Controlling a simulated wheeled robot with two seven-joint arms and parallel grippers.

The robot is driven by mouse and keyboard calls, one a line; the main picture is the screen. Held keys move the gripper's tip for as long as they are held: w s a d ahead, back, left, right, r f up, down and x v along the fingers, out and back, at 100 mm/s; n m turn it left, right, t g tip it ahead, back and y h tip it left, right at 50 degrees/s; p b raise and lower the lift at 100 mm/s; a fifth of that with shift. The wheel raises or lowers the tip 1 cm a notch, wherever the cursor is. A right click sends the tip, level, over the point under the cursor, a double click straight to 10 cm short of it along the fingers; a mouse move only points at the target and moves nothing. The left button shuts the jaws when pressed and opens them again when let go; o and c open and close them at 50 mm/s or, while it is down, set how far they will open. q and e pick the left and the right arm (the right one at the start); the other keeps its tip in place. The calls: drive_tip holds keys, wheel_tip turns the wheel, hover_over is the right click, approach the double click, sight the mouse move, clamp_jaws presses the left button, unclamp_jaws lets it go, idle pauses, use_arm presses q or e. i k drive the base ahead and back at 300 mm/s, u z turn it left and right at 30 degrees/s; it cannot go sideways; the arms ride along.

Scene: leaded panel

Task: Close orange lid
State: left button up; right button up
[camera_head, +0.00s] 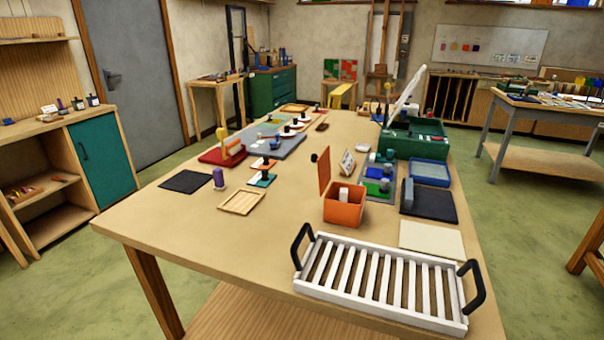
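An orange box (343,212) stands on the wooden table, right of the picture's middle. Its orange lid (324,172) stands up, open, at the box's left side. A small black knob (314,158) sticks out from the lid's left face. A white block (344,194) shows inside the box; the rest of the inside is partly hidden by the front wall. Neither of my grippers shows in the head view.
A white slatted rack (366,250) with black handles lies in front of the box. A small card stand (347,163) is behind it, and a green case (412,147) stands open farther back. A wooden tray (241,201) lies left. Bare tabletop (270,240) lies left of the box.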

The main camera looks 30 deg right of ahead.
sight(323, 160)
drive_tip(key=u, duration=1.35)
drive_tip(key=i, duration=1.5)
drive_tip(key=z, duration=3.5)
drive_tip(key=k, duration=0.45)
